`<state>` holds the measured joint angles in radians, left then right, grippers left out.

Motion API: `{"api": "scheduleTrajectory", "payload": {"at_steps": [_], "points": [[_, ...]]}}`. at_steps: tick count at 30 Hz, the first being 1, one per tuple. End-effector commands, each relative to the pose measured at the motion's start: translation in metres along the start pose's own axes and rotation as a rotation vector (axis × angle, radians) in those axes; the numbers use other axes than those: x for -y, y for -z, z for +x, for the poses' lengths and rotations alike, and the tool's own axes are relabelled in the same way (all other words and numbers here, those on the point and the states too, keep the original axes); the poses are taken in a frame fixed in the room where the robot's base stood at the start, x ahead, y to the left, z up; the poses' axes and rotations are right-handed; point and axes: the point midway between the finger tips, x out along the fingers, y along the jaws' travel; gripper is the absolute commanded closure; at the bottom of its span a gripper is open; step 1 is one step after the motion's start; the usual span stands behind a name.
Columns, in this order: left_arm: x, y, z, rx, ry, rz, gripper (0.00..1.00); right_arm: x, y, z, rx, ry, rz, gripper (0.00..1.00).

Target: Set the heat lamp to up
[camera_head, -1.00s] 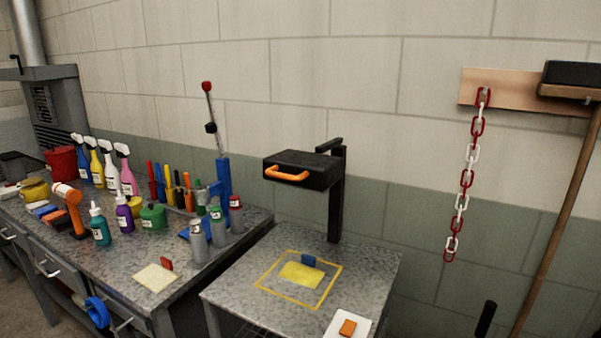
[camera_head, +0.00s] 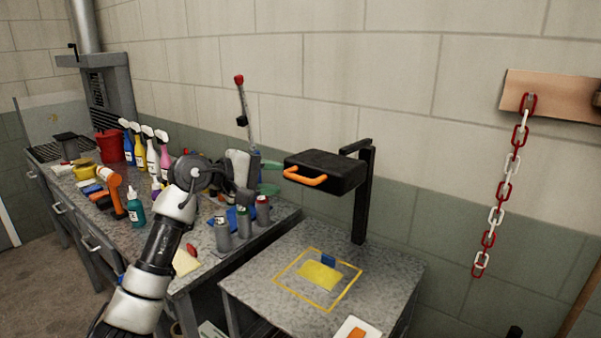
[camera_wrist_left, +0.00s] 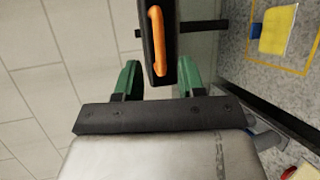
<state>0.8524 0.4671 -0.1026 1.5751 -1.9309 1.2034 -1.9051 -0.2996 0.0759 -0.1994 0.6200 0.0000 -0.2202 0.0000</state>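The heat lamp (camera_head: 326,171) is a black box with an orange handle (camera_head: 305,177), held out level from a black post above the small table. My left gripper (camera_head: 270,177) is just left of the lamp in the head view, with green fingers pointing at the handle. In the left wrist view, the green fingers (camera_wrist_left: 158,80) are apart and empty. The lamp (camera_wrist_left: 149,45) and its orange handle (camera_wrist_left: 158,41) lie ahead, between the lines of the fingers. I cannot tell that either finger touches the handle. My right gripper is not in view.
A yellow sheet (camera_head: 319,276) and a blue block (camera_head: 328,259) lie inside a yellow outline on the small table (camera_head: 262,263). Grey bottles (camera_head: 222,231) and a tall red-tipped rod (camera_head: 241,105) stand close to my left arm. A chain (camera_head: 505,190) hangs at right.

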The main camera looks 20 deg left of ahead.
Motion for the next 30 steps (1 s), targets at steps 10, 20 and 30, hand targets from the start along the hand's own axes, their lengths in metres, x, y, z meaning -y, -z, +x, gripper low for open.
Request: {"api": "scheduleTrajectory", "payload": {"at_steps": [10, 20, 30], "points": [[-0.003, -0.001, 0.057, 0.002, -0.001, -0.004, 0.61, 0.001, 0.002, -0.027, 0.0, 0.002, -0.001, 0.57], [0.0, 0.0, 0.067, 0.001, -0.001, -0.002, 0.61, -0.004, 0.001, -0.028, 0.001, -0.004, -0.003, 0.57], [0.0, -0.001, 0.066, 0.001, -0.001, -0.003, 0.99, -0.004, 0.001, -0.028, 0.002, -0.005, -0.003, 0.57]]}}
